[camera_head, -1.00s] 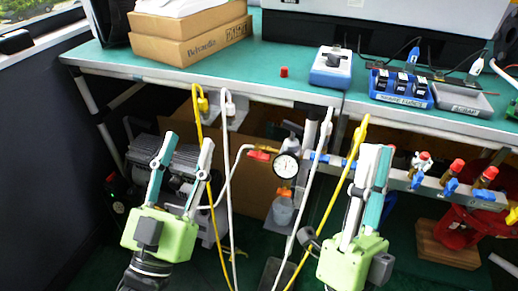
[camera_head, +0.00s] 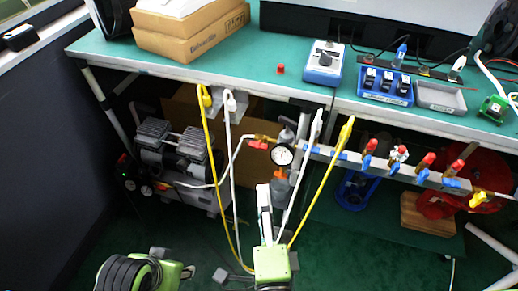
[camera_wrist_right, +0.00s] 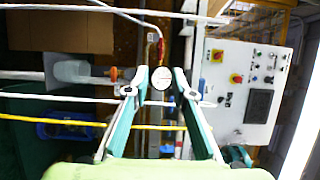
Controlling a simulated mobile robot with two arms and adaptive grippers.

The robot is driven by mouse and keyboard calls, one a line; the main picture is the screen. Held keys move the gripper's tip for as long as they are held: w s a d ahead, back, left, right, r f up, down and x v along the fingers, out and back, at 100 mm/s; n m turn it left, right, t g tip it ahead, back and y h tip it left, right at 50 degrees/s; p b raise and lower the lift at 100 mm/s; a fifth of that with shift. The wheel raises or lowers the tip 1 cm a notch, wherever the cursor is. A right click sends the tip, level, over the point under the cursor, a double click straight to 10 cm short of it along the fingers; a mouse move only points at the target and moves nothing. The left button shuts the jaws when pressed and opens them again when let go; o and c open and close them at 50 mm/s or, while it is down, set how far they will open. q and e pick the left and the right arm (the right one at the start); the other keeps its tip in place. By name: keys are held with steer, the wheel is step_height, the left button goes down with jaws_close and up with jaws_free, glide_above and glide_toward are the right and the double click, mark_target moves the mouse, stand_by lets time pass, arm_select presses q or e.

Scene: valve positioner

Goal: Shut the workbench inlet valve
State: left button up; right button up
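The inlet valve appears to be the red handle (camera_head: 258,145) on the pipe just left of the round white pressure gauge (camera_head: 282,155), under the workbench. In the right wrist view the red handle (camera_wrist_right: 160,48) is above the gauge (camera_wrist_right: 161,78). My right gripper (camera_head: 264,190) points up below the gauge. Its fingers (camera_wrist_right: 161,75) are apart and empty in the wrist view, with the gauge showing between the tips. The handle is beyond the tips; the exact gap is unclear. My left gripper (camera_head: 172,273) is low at the left, its fingertips hidden.
Yellow (camera_head: 222,190) and white hoses hang around the right gripper. A manifold (camera_head: 400,168) with several red-and-blue valves runs right of the gauge. A compressor (camera_head: 175,155) stands left below. The workbench (camera_head: 240,75) overhangs all this.

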mark_target(259, 146)
steer(key=w+a, duration=0.1)
steer(key=w, duration=1.2)
steer(key=shift+w, duration=0.2)
jaws_close()
